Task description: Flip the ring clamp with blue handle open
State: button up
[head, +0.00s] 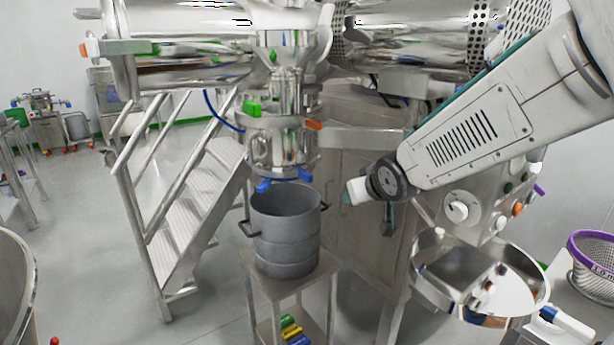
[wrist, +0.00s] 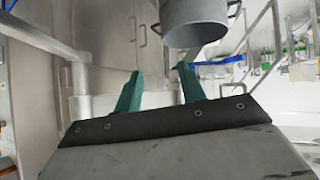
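A ring clamp with blue handles (head: 264,185) sits at the bottom of the steel column, just above the grey pot (head: 286,232). A second blue part (head: 304,174) shows on its right side. I cannot tell from here how the ring is latched. My gripper (wrist: 157,72) shows two teal fingers, apart and with nothing between them. In the head view my wrist end is to the right of the clamp and pot, clear of both. The pot also shows at the top of the wrist view (wrist: 193,22); the clamp is not clearly visible there.
The pot stands on a small steel stand (head: 300,284). Green (head: 252,108) and orange (head: 313,125) handles are higher on the column. Steel stairs (head: 195,205) are at left. A steel bowl (head: 480,278) and a purple-rimmed basket (head: 594,262) are at right.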

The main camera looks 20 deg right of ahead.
aim_at(311, 177)
jog(key=w+a+f+n+t+y, duration=0.1)
jog(key=w+a+t+y, duration=0.1)
jog(key=w, duration=0.4)
jog(key=w+a+f+n+t+y, duration=0.1)
jog(key=w+a+t+y, duration=0.1)
jog(key=w, duration=0.4)
jog(key=w+a+t+y, duration=0.2)
jog(key=w, duration=0.5)
jog(key=shift+w+a+f+n+t, duration=0.1)
jog(key=shift+a+f+n+t, duration=0.2)
jog(key=shift+f+n, duration=0.1)
grip_shut()
